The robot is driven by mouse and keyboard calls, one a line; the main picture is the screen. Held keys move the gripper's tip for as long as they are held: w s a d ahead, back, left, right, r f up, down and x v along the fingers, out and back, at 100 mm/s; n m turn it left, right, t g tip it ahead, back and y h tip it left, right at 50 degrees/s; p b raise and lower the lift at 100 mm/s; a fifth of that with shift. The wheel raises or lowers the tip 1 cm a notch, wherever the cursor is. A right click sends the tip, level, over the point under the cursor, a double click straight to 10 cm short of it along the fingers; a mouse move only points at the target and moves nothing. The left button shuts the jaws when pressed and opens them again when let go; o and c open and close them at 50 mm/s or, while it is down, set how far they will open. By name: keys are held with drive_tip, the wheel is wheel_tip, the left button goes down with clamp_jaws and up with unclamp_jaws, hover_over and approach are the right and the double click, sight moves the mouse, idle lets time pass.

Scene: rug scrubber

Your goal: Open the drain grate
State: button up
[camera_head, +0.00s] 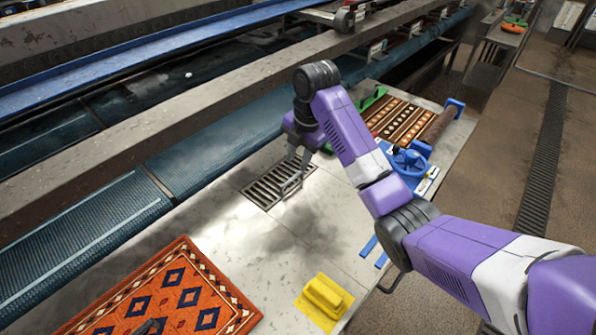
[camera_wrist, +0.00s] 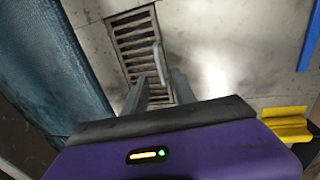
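The drain grate (camera_head: 268,188) is a dark slatted metal panel set in the pale floor slab, and it lies flat in its opening. It also shows in the wrist view (camera_wrist: 135,48). A thin grey handle (camera_head: 291,184) stands up from its right side. In the wrist view the handle (camera_wrist: 159,58) appears between and just beyond my two fingertips. My gripper (camera_head: 299,166) is over the grate's right part, pointing down. In the wrist view my gripper (camera_wrist: 160,78) has its fingers apart with nothing clearly held. I cannot tell whether a finger touches the handle.
An orange patterned rug (camera_head: 172,299) lies at the lower left. A yellow brush on a cloth (camera_head: 325,298) is at the front. A blue valve wheel (camera_head: 409,161) and a small patterned rug (camera_head: 398,118) lie to the right. A blue mesh conveyor (camera_head: 215,140) borders the slab behind.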

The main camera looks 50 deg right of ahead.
sight(293, 178)
drive_tip(key=shift+w+a+f+p, duration=0.15)
drive_tip(key=shift+w+f, duration=0.1)
drive_tip(key=shift+f, duration=0.9)
drive_tip(key=shift+w+d+f+p, duration=0.1)
drive_tip(key=shift+w+f+p, duration=0.1)
drive_tip(key=shift+f, duration=0.95)
drive_tip(key=shift+w+a+f+p, duration=0.1)
drive_tip(key=shift+w+f, duration=0.15)
drive_tip(key=shift+f, duration=0.9)
clamp_jaws()
